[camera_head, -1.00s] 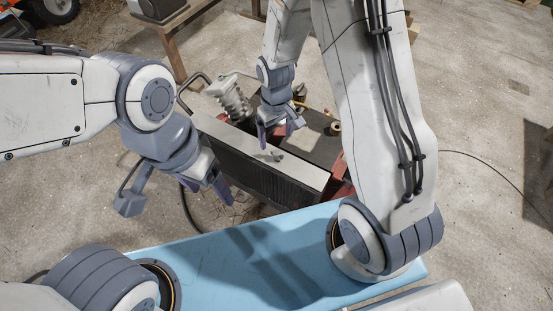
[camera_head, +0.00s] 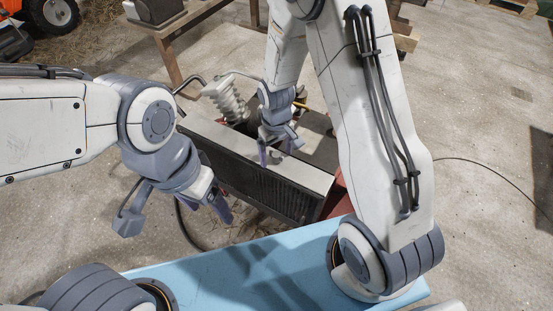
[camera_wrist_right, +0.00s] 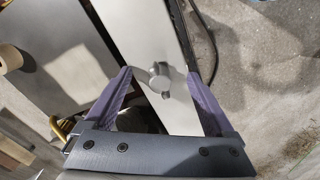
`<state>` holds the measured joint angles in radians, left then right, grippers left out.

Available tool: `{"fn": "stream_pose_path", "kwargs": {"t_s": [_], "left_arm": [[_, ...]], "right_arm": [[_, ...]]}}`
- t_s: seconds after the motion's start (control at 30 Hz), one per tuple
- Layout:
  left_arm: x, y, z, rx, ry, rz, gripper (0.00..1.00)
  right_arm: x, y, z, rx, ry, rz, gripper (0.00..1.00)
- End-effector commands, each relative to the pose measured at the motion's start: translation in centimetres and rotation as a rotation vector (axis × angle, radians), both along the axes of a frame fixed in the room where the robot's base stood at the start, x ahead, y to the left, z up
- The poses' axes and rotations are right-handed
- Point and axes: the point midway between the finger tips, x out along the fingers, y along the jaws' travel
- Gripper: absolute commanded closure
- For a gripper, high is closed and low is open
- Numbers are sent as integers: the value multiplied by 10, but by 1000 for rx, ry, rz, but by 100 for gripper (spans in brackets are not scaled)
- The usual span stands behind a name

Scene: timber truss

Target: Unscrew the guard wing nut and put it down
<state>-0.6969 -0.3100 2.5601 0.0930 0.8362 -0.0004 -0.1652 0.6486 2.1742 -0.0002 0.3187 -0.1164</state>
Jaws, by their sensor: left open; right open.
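The guard wing nut (camera_wrist_right: 159,77) is a small grey metal piece on the pale flat top plate (camera_wrist_right: 145,30) of the machine, seen in the right wrist view. The same plate (camera_head: 215,138) shows in the head view, where my right gripper hides the nut. My right gripper (camera_wrist_right: 160,85) is open, with its purple fingertips on either side of the nut in the picture; I cannot tell how high above it they are. In the head view my right gripper (camera_head: 274,155) points down at the plate. My left gripper (camera_head: 224,210) is open and empty, left of the machine.
The machine has a black ribbed side (camera_head: 275,190) and a pale ribbed part (camera_head: 225,100) behind the plate. A light blue surface (camera_head: 220,262) lies in front. A wooden bench (camera_head: 185,35) stands behind.

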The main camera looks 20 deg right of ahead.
Motion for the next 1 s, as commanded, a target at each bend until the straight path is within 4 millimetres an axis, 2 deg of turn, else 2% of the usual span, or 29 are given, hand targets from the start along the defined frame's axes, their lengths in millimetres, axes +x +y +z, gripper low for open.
{"fn": "stream_pose_path", "kwargs": {"t_s": [0.27,0.37,0.8,1.0], "left_arm": [[0,0,1,0,0,0,27],[0,0,5,0,0,0,27],[0,0,27,0,0,0,27],[0,0,32,0,0,0,27]], "right_arm": [[0,0,1,0,0,-7,11],[0,0,2,0,1,-83,11],[0,0,3,-2,2,-760,11],[0,0,2,0,0,-1004,11]]}}
